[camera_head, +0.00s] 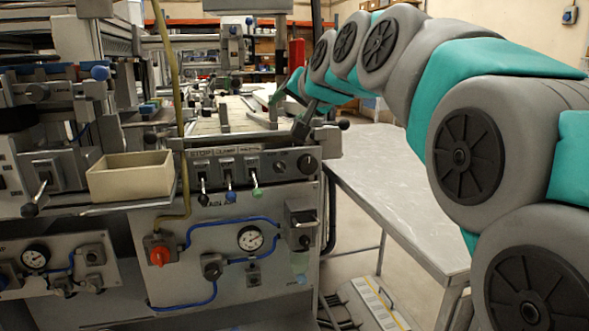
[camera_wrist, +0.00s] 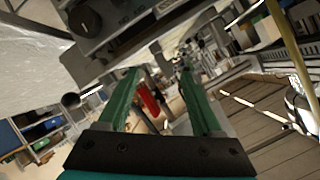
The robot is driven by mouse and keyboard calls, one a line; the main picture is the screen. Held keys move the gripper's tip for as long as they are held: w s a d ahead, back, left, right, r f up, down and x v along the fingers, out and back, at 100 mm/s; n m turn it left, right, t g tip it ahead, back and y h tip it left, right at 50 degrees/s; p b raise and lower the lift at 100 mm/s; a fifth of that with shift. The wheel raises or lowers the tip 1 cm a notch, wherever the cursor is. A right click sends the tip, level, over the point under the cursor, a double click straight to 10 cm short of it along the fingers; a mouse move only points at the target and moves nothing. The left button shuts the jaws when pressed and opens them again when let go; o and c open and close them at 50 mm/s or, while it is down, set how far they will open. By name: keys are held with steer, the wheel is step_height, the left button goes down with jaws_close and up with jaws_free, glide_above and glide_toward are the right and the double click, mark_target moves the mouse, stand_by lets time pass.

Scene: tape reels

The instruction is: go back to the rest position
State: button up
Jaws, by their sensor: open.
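My gripper shows close up in the wrist view (camera_wrist: 159,72). Its two green fingers are apart, with nothing held between them. In the head view my grey and teal arm arches from the lower right up and over to the left. Its far end hangs near the right end of the machine (camera_head: 285,165), above the level of its control panel. The fingertips are hard to make out there, and I cannot tell how far they are from the machine.
A cream open box (camera_head: 130,178) sits on the machine's left ledge. Levers, a red knob (camera_head: 159,256) and a gauge (camera_head: 250,239) stick out from its front. A grey table (camera_head: 405,185) stands to the right, its visible top bare. Shelves stand behind.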

steer(key=s+d+f+g+h, duration=0.1)
steer(key=s+d+f+g, duration=0.15)
steer(key=s+f, duration=0.45)
steer(key=s+d+f+n+g+h, duration=0.1)
steer(key=s+d+f+g, duration=0.3)
steer(key=f, duration=0.6)
steer(key=s+d+f+g+h, duration=0.1)
steer(key=s+d+f, duration=0.1)
steer(key=s+f, duration=0.5)
steer(key=s+d+f+n+g+h, duration=0.1)
steer(key=s+d+f+g, duration=0.2)
steer(key=s+f, duration=0.5)
steer(key=s+d+f+n+g+h, duration=0.1)
steer(key=s+d+f+g, duration=0.2)
steer(key=s+f, duration=0.5)
steer(key=s+d, duration=0.1)
steer(key=s, duration=0.8)
steer(key=shift+d+f, duration=0.3)
steer(key=shift+f, duration=0.1)
steer(key=shift+g, duration=0.25)
